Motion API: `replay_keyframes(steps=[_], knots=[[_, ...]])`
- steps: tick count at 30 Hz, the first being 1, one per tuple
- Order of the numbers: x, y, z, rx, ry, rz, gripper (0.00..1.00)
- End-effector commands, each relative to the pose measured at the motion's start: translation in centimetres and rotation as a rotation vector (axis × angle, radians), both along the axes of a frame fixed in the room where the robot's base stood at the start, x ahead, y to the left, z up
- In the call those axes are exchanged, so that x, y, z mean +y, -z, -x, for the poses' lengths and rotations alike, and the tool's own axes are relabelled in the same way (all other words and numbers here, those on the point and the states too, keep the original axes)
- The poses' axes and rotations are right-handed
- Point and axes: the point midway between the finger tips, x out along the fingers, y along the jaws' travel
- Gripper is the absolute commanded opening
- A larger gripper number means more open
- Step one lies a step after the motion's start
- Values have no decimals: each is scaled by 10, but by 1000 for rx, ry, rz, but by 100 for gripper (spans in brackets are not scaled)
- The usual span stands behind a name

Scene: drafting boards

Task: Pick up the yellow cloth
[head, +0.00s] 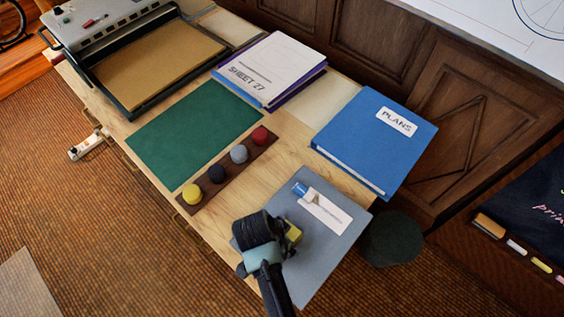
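A small yellow piece (294,233), which looks like the yellow cloth, shows at the right side of my gripper, over the grey-blue folder (318,255). Only part of it is visible, as my gripper hides the rest. My gripper (264,232) is seen from above and behind, over the left part of that folder. Its dark body covers its fingertips, so I cannot tell whether it is open or shut, or whether it touches the yellow piece.
A blue-and-white object (301,190) lies on the folder near its white label. A dark strip (222,187) with several round coloured pieces is at the left. A blue PLANS binder (365,130), a SHEET 27 stack (262,65) and a green mat (180,140) occupy the bench.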

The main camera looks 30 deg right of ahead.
Motion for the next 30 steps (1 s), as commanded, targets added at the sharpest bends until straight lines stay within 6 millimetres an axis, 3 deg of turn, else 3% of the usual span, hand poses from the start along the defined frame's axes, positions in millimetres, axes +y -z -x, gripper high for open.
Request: replay_keyframes(steps=[19, 30], knots=[[0, 5, 0, 0, 0, 0, 100], [0, 5, 0, 0, 0, 0, 35]])
